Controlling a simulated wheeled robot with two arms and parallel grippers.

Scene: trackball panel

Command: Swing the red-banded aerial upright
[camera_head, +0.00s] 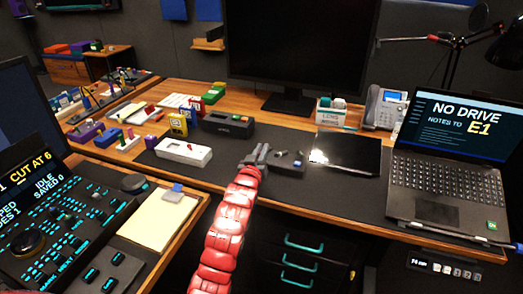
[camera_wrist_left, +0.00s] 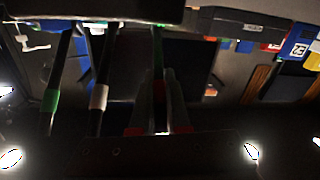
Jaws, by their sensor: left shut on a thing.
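My left gripper (camera_head: 257,153) reaches over the desk at the end of a red segmented arm. It is beside a small dark box (camera_head: 288,163), and the aerials are too small to make out there. In the left wrist view a green-banded rod (camera_wrist_left: 51,100) and a white-banded rod (camera_wrist_left: 98,97) hang from a dark body along the top edge. A third thin dark rod (camera_wrist_left: 157,58) runs down between the fingers of my left gripper (camera_wrist_left: 158,78), which is shut on it. Red shows low between the fingers, but whether it is this rod's band is unclear. My right gripper is not in view.
A black slab (camera_head: 345,152) and an open laptop (camera_head: 447,150) are right of the gripper. A white box (camera_head: 184,152) and a black device (camera_head: 228,124) are left and behind. A monitor (camera_head: 300,45) stands at the back. A yellow pad (camera_head: 165,218) lies near the front left.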

